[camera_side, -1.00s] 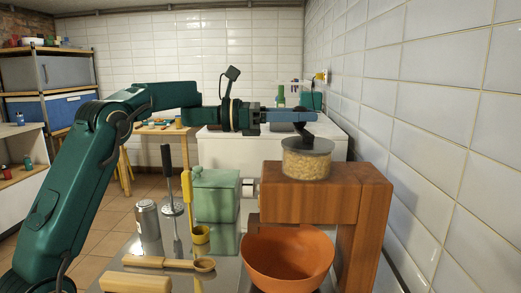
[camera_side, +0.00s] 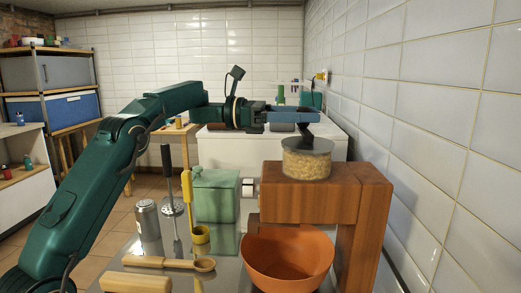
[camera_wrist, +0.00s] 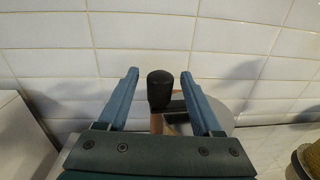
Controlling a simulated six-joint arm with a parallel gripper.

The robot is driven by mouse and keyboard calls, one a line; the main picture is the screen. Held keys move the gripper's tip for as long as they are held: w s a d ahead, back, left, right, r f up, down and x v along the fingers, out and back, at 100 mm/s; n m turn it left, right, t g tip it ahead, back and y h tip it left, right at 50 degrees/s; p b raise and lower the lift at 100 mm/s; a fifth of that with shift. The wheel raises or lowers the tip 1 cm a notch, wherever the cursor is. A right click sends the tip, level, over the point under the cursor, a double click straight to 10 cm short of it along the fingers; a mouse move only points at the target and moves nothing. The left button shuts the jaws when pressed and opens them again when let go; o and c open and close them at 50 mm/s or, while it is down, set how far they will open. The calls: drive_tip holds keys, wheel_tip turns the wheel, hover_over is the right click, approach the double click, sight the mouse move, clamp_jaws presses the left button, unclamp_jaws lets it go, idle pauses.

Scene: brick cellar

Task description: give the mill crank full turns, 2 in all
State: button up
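The mill is a wooden stand (camera_side: 310,200) with a clear hopper (camera_side: 306,163) full of pale grains on top. A dark crank arm (camera_side: 305,132) rises from the hopper's lid. Its black knob (camera_wrist: 160,88) shows in the wrist view. My gripper (camera_side: 314,116) is above the hopper, level with the top of the crank. In the wrist view my gripper (camera_wrist: 159,73) has its two blue fingers apart, one on each side of the knob, with a small gap on both sides. In the side view the fingers hide the knob.
An orange bowl (camera_side: 287,262) stands under the mill's front. A white tiled wall (camera_side: 430,130) stands close on the right.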

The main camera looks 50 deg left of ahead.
drive_tip(key=shift+v, duration=2.6)
drive_tip(key=shift+w+d+r+n+t+y, duration=0.15)
drive_tip(key=shift+w+d+n+t+y, duration=0.7)
drive_tip(key=shift+d+n+t+y, duration=0.15)
drive_tip(key=shift+w+d+r+n+t+y, duration=0.15)
drive_tip(key=shift+w+d+n+t+y, duration=0.65)
drive_tip(key=shift+d+n+y, duration=0.25)
drive_tip(key=shift+a, duration=0.1)
